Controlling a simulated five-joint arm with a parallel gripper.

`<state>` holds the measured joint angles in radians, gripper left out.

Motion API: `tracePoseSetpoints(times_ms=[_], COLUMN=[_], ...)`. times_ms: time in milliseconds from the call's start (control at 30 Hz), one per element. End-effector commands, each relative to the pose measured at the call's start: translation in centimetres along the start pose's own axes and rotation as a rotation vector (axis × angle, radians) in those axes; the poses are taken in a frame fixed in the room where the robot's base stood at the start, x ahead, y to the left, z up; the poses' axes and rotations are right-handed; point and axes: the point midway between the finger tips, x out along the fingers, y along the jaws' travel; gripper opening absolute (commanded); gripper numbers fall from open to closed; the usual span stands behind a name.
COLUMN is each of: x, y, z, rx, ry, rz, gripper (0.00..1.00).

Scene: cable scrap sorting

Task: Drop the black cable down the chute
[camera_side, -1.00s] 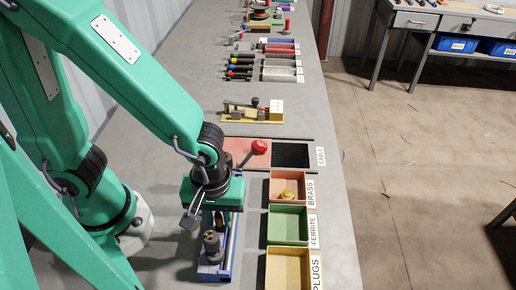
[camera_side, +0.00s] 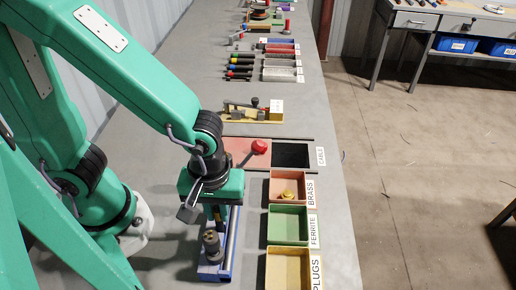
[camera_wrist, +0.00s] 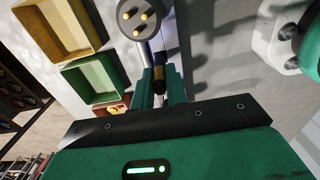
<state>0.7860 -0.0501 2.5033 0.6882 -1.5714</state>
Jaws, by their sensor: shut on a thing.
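My gripper (camera_wrist: 160,77) is shut on a small dark cylindrical piece (camera_wrist: 160,78) with a brass-coloured band; I cannot tell whether this is the black cable or a part on it. In the side view my gripper (camera_side: 218,212) points down over the blue fixture (camera_side: 215,270). A dark plug (camera_side: 211,243) with brass pins stands in the fixture; its round face (camera_wrist: 138,18) shows in the wrist view. The chute (camera_side: 290,154), a dark square opening labelled as cable, lies beyond the gripper, beside a pink plate (camera_side: 233,146) with a red knob (camera_side: 259,147).
The brass bin (camera_side: 273,186) holds a brass-coloured piece (camera_side: 288,193). The green ferrite bin (camera_side: 288,228) and the yellow plugs bin (camera_side: 288,270) look empty. A yellow-based fixture (camera_side: 240,118) and several coloured-tip tools (camera_side: 240,68) lie farther along the bench.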

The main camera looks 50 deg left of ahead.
Motion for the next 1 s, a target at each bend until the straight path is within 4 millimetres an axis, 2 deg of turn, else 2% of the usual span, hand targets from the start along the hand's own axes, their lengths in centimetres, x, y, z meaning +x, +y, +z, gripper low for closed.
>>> tracePoseSetpoints(times_ms=[700,1000], x=[-2.5,-2.8], y=[0.0,0.0], z=[0.0,0.0], rx=[0.000,0.000], ry=[0.000,0.000], rz=[0.001,0.000], gripper=[0.00,0.00])
